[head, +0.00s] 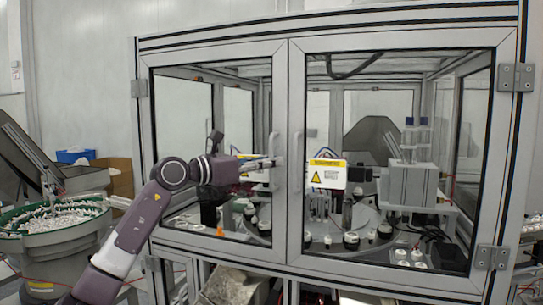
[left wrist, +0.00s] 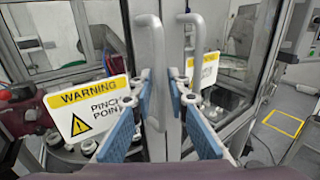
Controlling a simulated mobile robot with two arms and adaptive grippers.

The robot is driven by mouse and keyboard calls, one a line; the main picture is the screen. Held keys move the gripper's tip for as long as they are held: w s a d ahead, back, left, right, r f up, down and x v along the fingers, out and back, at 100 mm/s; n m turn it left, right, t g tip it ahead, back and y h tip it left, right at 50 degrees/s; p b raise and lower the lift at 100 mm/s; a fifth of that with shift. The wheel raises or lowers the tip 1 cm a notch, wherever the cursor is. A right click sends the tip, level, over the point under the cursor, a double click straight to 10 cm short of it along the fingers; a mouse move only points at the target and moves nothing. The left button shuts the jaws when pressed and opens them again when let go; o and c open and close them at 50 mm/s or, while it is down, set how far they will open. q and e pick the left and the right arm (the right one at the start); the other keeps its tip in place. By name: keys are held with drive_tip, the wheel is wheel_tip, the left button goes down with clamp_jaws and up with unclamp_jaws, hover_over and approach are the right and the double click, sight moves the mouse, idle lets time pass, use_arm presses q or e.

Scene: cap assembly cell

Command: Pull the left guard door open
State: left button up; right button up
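The left guard door (head: 282,95) is a grey frame with a clear pane, and it looks closed beside the right door (head: 297,90). Its upright grey bar handle (head: 274,148) is near the middle seam; it also shows in the left wrist view (left wrist: 152,45). My left gripper (head: 270,163) is at the handle's lower half. In the left wrist view its blue-padded fingers (left wrist: 161,92) stand apart on either side of the handle, with a small gap visible on the right side. My right gripper is not in view.
The right door's handle (head: 297,150) is close beside the left one. Behind the panes are a warning sign (head: 327,174) and a round table with several small parts. A green bowl feeder (head: 50,240) stands left of the cell.

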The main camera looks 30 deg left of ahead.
use_arm(q)
drive_tip(key=shift+w, duration=0.2)
drive_tip(key=shift+c, duration=0.2)
clamp_jaws()
drive_tip(key=shift+f, duration=0.1)
